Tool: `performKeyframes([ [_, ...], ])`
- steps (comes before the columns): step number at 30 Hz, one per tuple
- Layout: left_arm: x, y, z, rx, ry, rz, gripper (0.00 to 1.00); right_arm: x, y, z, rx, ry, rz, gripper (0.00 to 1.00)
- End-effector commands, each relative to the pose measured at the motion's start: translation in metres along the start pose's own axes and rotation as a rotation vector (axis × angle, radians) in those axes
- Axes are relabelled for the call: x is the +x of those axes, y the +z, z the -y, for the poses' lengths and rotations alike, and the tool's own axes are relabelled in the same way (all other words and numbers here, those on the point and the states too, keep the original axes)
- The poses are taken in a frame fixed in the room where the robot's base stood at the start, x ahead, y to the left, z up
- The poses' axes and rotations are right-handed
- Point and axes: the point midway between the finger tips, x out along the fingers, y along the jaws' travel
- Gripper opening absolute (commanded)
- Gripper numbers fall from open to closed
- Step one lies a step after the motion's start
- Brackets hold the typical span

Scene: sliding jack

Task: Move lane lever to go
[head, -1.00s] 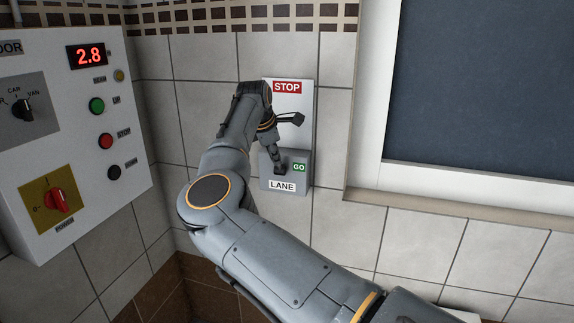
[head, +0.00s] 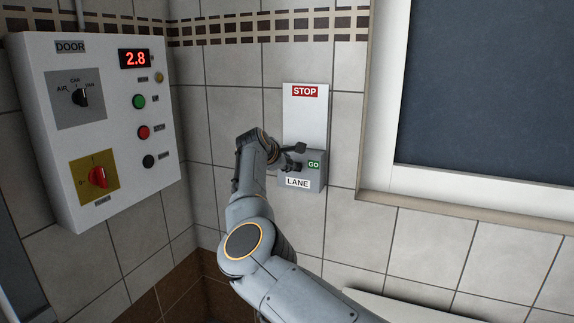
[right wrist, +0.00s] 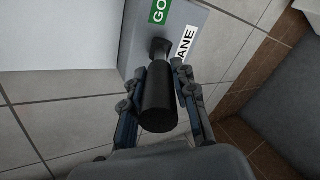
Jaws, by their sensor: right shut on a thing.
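The lane unit is a grey box (head: 316,183) with a white LANE label (head: 297,183) and a green GO label (head: 313,165). A white plate (head: 305,120) with a red STOP sign (head: 305,91) rises above it. The black lever (right wrist: 158,98) stands out from the box toward the camera in the right wrist view, its base beside the LANE label. My right gripper (right wrist: 160,88) is shut on the lever, one finger on each side. In the head view my right gripper (head: 288,158) is at the box front and hides most of the lever. My left gripper is out of view.
A white DOOR panel (head: 95,130) with knobs, buttons and a red 2.8 display hangs at the left. A dark window (head: 490,90) with a pale frame and sill is at the right. Tiled wall surrounds the lane unit.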

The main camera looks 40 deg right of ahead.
Motion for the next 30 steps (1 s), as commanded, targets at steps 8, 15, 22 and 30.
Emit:
performKeyframes([
  [8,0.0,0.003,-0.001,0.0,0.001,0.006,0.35,0.002,-0.002,0.003,-0.004,-0.007,0.0,0.0],
  [15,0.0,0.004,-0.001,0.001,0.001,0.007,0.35,0.001,-0.001,0.002,-0.003,-0.005,0.0,0.5],
  [22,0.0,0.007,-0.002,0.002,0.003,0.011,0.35,-0.001,-0.001,0.001,-0.002,-0.003,0.0,0.5],
  [30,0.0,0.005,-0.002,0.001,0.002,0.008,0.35,-0.027,-0.002,0.001,0.0,-0.001,-0.001,0.5],
])
